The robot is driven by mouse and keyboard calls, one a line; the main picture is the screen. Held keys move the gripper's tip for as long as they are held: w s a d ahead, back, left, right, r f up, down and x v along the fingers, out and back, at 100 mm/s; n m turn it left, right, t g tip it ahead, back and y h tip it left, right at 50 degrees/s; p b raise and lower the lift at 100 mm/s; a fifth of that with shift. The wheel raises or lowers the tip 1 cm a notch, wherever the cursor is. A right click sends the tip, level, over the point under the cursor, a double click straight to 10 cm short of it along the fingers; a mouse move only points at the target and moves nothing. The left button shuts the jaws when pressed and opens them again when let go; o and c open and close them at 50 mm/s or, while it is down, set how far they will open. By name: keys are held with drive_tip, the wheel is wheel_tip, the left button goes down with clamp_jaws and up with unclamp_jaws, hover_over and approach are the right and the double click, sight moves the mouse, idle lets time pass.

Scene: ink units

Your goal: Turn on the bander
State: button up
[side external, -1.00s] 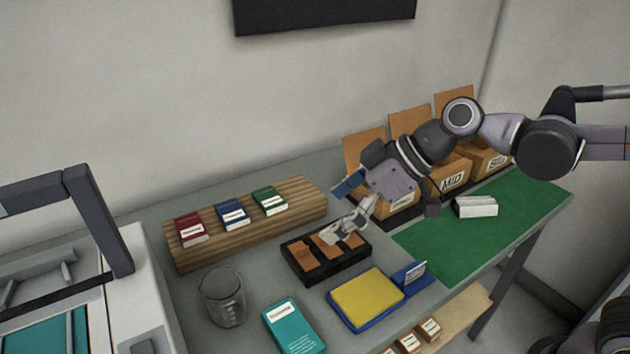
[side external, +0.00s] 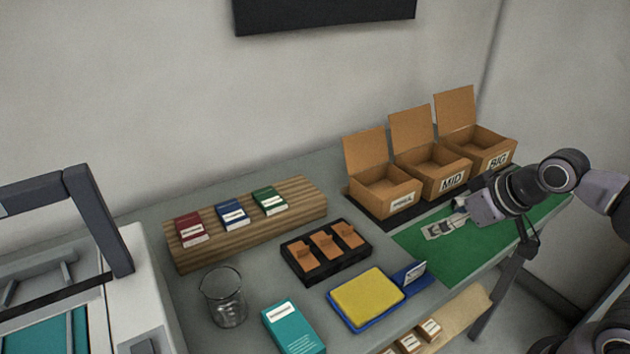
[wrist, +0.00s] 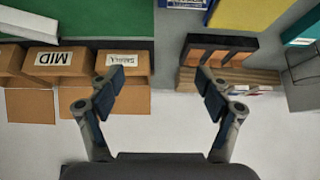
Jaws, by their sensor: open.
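A white machine (side external: 150,290) with a dark arch frame (side external: 100,220) stands at the left edge of the side view, partly cut off. It looks like the bander; no switch on it can be made out. My gripper (side external: 432,230) is over the green mat at the right, far from that machine. In the wrist view my gripper (wrist: 160,78) is open, its two fingers wide apart with nothing between them. The machine does not show in the wrist view.
Open cardboard boxes (side external: 432,180) stand behind the mat (side external: 480,250). A black tray (side external: 330,272), a yellow pad (side external: 367,298), a wooden rack (side external: 300,205), a teal box (side external: 293,328) and a glass beaker (side external: 224,300) lie between gripper and machine. A white block (wrist: 28,20) shows in the wrist view.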

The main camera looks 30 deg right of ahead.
drive_tip(key=w+a+r+n, duration=0.1)
drive_tip(key=a, duration=0.1)
drive_tip(key=w+a+r+n+y, duration=0.1)
drive_tip(key=a, duration=0.1)
drive_tip(key=w+a+r+n+y, duration=0.1)
drive_tip(key=a, duration=0.2)
drive_tip(key=shift+w+a+r+n, duration=0.1)
drive_tip(key=shift+r+n, duration=0.25)
drive_tip(key=shift+n, duration=0.05)
clamp_jaws()
drive_tip(key=s+a+r+n+g+y, duration=0.1)
drive_tip(key=a+n, duration=0.4)
drive_tip(key=a, duration=0.6)
drive_tip(key=s+a+r+n+g+y, duration=0.1)
drive_tip(key=a+r+n, duration=0.4)
drive_tip(key=a, duration=0.7)
drive_tip(key=a+r+n+g+y, duration=0.2)
drive_tip(key=a+r+n+y, duration=0.2)
drive_tip(key=a, duration=0.8)
drive_tip(key=shift+s+a+r+n+g+y, duration=0.25)
drive_tip(key=shift+s+r+n+g+y, duration=0.2)
drive_tip(key=shift+n, duration=0.25)
